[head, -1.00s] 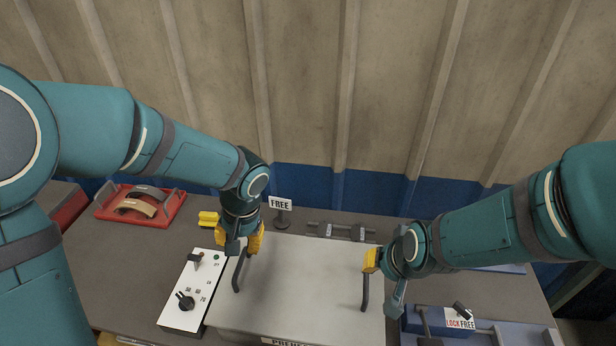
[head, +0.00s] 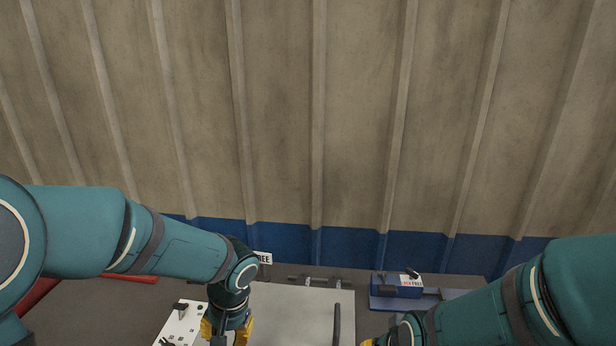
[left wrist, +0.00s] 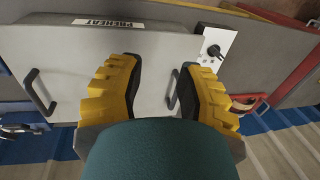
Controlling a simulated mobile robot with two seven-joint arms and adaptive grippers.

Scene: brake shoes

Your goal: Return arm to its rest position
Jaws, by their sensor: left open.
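My left gripper (head: 226,330) is over the left side of the pale lid (head: 290,318) in the head view. In the left wrist view its two yellow fingers (left wrist: 158,66) are spread with nothing between them. A dark lid handle (left wrist: 172,92) shows beyond the gap, close to the right finger; I cannot tell if they touch. The lid there carries a PREHEAT label (left wrist: 108,23) and a second handle (left wrist: 38,92). My right gripper (head: 370,342) is mostly cut off at the bottom edge of the head view, right of the lid's right handle (head: 337,322); its jaws are hidden.
A white control panel (head: 178,324) with dark knobs is left of the left gripper. A FREE sign (head: 264,258) stands behind it, partly covered by my arm. A blue LOCK/FREE fixture (head: 400,284) is at back right. A corrugated wall (head: 345,120) closes the back.

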